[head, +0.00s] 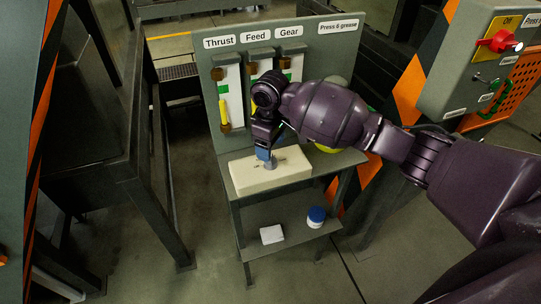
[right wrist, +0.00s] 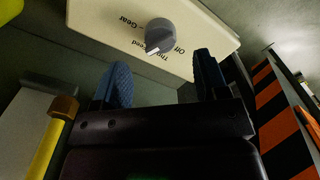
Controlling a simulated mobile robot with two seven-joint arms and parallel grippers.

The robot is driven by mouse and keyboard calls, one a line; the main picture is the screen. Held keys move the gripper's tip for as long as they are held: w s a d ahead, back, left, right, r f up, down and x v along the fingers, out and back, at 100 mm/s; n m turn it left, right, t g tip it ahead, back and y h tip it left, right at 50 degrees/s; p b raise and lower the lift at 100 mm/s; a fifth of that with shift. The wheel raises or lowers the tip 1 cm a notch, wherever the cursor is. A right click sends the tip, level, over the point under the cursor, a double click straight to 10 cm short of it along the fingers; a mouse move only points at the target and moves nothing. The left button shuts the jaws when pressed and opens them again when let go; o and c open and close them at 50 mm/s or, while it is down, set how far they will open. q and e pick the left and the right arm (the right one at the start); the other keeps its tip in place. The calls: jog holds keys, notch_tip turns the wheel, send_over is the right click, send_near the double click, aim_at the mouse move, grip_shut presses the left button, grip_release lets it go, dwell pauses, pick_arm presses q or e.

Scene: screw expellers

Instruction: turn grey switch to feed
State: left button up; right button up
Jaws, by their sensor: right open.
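The grey switch (right wrist: 160,34) is a round knob on the cream box (right wrist: 212,34). Lettering for Gear, Off and what looks like Feed and Thrust surrounds it, upside down in the right wrist view. Its white mark points down and left there, by the partly covered lettering; I cannot tell exactly which word. My right gripper (right wrist: 161,80) is open, its blue fingers apart on either side of the knob's line, with the knob just beyond the tips and not gripped. In the head view the right gripper (head: 264,150) is above the grey switch (head: 270,164) on the box (head: 245,182). My left gripper is out of view.
The box rests on a small grey stand (head: 322,172) with a labelled back panel (head: 310,52) and gauges, partly hidden by my right arm. A lower shelf holds a blue-lidded jar (head: 316,217) and a white block (head: 271,234). A control cabinet (head: 455,75) with a red switch is right.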

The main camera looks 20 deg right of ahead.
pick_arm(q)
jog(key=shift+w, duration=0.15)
pick_arm(e)
notch_tip(320, 180, up, 6)
jog(key=shift+f, duration=0.15)
dwell(0.3)
jog(key=s+a+f+m+t+y, duration=0.2)
jog(key=s+f, duration=1)
jog(key=s, duration=0.3)
jog(key=s+d+m+t+h, duration=0.1)
jog(key=s+d+m+h, duration=0.15)
jog(key=s+d, duration=0.55)
jog(key=s+d+m+t+h, duration=0.1)
jog(key=s+d+m, duration=0.35)
jog(key=s, duration=0.65)
pick_arm(q)
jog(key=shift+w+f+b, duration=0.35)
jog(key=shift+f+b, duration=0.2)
jog(key=shift+b, duration=0.7)
pick_arm(e)
jog(key=w+f+t, duration=0.3)
jog(key=f, duration=0.3)
jog(key=w+f+n+t+y, duration=0.1)
jog(key=w+f+t, duration=0.3)
jog(key=f, duration=0.3)
jog(key=shift+w+f+t, duration=0.15)
jog(key=shift+f+t, duration=0.15)
